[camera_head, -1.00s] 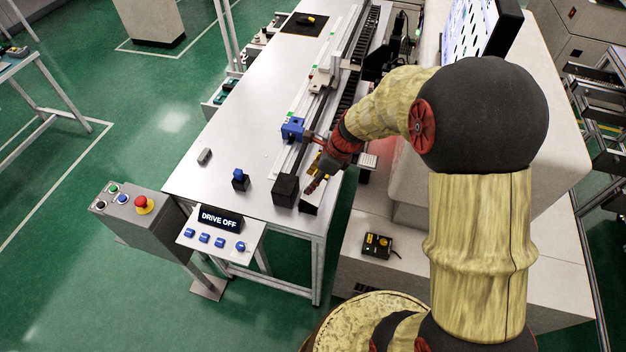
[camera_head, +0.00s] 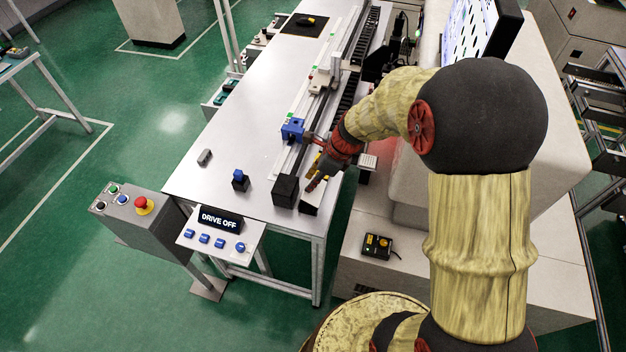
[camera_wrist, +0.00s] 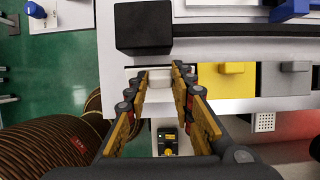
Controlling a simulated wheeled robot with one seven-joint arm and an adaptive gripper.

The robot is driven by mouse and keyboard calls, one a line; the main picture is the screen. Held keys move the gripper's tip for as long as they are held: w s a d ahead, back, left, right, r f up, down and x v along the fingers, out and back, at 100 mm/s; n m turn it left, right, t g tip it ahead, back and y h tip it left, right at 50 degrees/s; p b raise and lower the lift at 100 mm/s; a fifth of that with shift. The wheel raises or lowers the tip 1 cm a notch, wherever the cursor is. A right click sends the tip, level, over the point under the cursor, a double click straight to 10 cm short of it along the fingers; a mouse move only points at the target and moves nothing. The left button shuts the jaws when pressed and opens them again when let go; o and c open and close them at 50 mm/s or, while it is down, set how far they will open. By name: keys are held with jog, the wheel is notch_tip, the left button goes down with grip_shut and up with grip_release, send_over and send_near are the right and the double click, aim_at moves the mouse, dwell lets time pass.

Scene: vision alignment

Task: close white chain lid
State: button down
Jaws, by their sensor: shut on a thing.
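The white chain lid (camera_wrist: 160,77) shows as a small white piece between my fingertips in the wrist view. My gripper (camera_wrist: 160,84) is shut on it, one yellow-and-black finger on each side. In the head view my gripper (camera_head: 315,180) is low at the near right corner of the table, just above a white part (camera_head: 311,198) beside the black block (camera_head: 286,190). The fingers and arm partly hide the lid, and I cannot tell how far it is tilted.
The black block also shows in the wrist view (camera_wrist: 143,27). A yellow block (camera_wrist: 236,80) and a grey block (camera_wrist: 286,78) stand to the right. A blue part (camera_head: 292,129) sits on the rail. A control box (camera_head: 378,245) lies below. The table's left side is mostly clear.

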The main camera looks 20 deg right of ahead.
jog(key=p, duration=0.2)
jog(key=shift+a+r+g+h+p, duration=0.1)
jog(key=shift+g+h+p, duration=0.2)
jog(key=h+p, duration=0.1)
jog(key=p, duration=0.4)
jog(key=a+g+p, duration=0.1)
jog(key=p, duration=0.4)
jog(key=shift+w+f+h, duration=0.35)
jog(key=shift+w+h, duration=0.05)
jog(key=p, duration=0.4)
jog(key=shift+w+a+f+g+h+p, duration=0.1)
jog(key=shift+a+f+g+h+p, duration=0.1)
jog(key=shift+g+h+p, duration=0.2)
jog(key=shift+w+f+p, duration=0.1)
jog(key=shift+f+p, duration=0.2)
jog(key=shift+p, duration=0.25)
jog(key=shift+b, duration=0.55)
jog(key=shift+r, duration=0.1)
jog(key=c, duration=1.5)
grip_release()
jog(key=shift+c, duration=0.2)
jog(key=shift+d, duration=0.1)
